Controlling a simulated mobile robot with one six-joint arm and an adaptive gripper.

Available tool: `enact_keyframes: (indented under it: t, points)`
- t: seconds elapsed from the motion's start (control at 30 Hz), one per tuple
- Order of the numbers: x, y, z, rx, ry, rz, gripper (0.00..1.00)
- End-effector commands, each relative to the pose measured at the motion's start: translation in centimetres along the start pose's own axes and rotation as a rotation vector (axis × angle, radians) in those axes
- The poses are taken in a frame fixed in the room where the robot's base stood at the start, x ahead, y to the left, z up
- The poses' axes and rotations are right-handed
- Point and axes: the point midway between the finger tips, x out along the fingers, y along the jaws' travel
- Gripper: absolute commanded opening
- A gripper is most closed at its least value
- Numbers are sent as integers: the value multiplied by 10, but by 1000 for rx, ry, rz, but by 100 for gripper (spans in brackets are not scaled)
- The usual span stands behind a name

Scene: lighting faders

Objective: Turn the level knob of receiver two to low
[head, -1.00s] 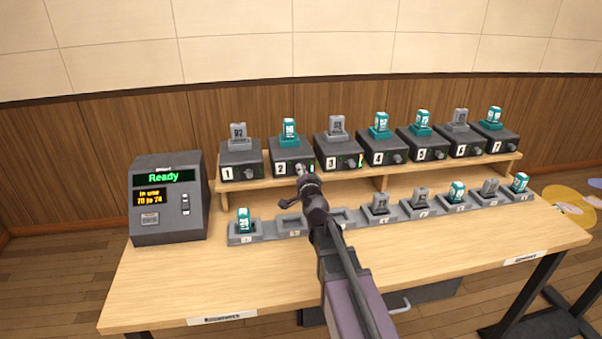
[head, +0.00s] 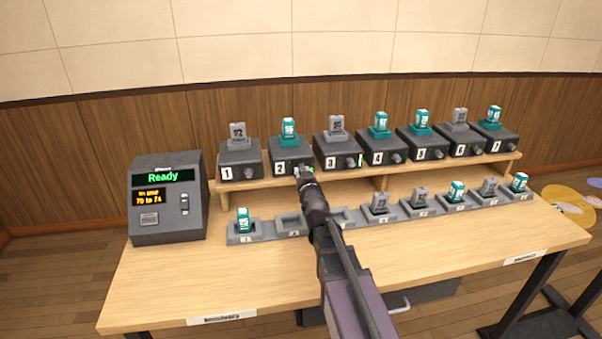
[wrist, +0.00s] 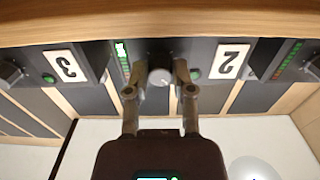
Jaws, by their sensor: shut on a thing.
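Receiver two (head: 290,151) is a dark box on the shelf, with a teal pack standing in its top. Its white "2" label (wrist: 232,61) shows upside down in the wrist view. Its grey level knob (wrist: 160,77) sits between the fingertips of my gripper (wrist: 160,90), which is shut on it. A meter strip (wrist: 122,60) beside the knob has a lit green part. A green lamp (wrist: 194,73) is on its other side. In the head view my gripper (head: 304,173) reaches the front of receiver two and hides the knob. The knob's pointer direction cannot be read.
Receiver three (head: 338,151) and receiver one (head: 240,152) stand close on either side. A row of charging slots (head: 270,236) lies below, in front of the shelf. A console (head: 168,200) reading "Ready" stands at the left. The front of the table (head: 200,290) is clear.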

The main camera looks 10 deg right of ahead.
Motion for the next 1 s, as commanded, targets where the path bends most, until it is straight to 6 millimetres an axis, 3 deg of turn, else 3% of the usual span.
enact_keyframes:
  t: [1.0]
  points:
    - [0, 1, -2, -965, 6, -1, 0]
